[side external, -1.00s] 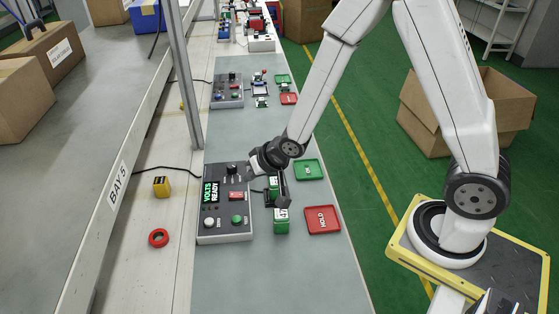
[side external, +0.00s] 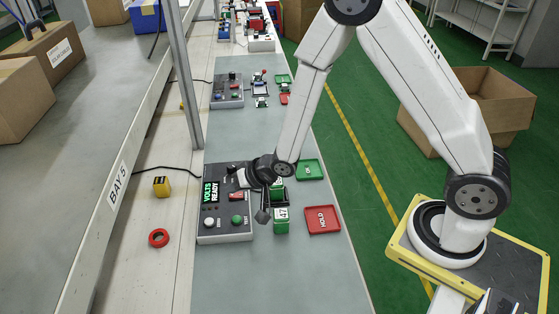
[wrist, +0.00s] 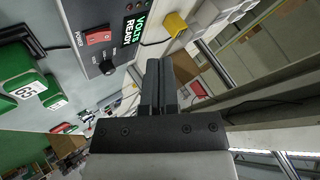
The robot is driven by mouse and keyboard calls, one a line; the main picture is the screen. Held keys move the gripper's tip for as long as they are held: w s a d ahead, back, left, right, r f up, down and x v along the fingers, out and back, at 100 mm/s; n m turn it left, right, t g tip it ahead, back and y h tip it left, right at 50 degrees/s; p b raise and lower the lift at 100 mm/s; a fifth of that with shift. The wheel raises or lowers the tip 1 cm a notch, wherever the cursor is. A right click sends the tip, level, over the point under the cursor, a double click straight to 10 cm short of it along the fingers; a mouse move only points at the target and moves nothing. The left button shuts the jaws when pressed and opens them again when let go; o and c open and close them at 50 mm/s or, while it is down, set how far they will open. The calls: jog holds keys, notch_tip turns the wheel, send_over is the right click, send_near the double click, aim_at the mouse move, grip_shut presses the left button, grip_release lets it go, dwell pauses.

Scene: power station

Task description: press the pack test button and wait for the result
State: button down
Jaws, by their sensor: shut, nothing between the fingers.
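The grey tester (side external: 222,238) stands on the bench, its display (side external: 210,192) reading "VOLTS READY"; the display also shows in the wrist view (wrist: 136,30). It has a red power switch (side external: 236,196), a green button (side external: 237,219), a white button (side external: 209,222) and a black knob (wrist: 106,67). Another green pack (side external: 278,182) is partly hidden behind my wrist. My gripper (side external: 262,216) is shut and empty, near the tester's right edge, apart from the buttons as far as I can tell.
A green tray (side external: 310,169) and a red HOLD tray (side external: 322,219) lie along the bench's right edge. A metal post (side external: 184,80) rises behind. The near bench is clear.

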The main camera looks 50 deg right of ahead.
aim_at(239, 220)
jog(key=shift+f, duration=0.15)
jog(key=shift+f, duration=4.2)
jog(key=shift+f, duration=0.85)
jog(key=shift+r, duration=0.9)
jog(key=shift+r, duration=2.5)
jog(key=shift+d, duration=0.1)
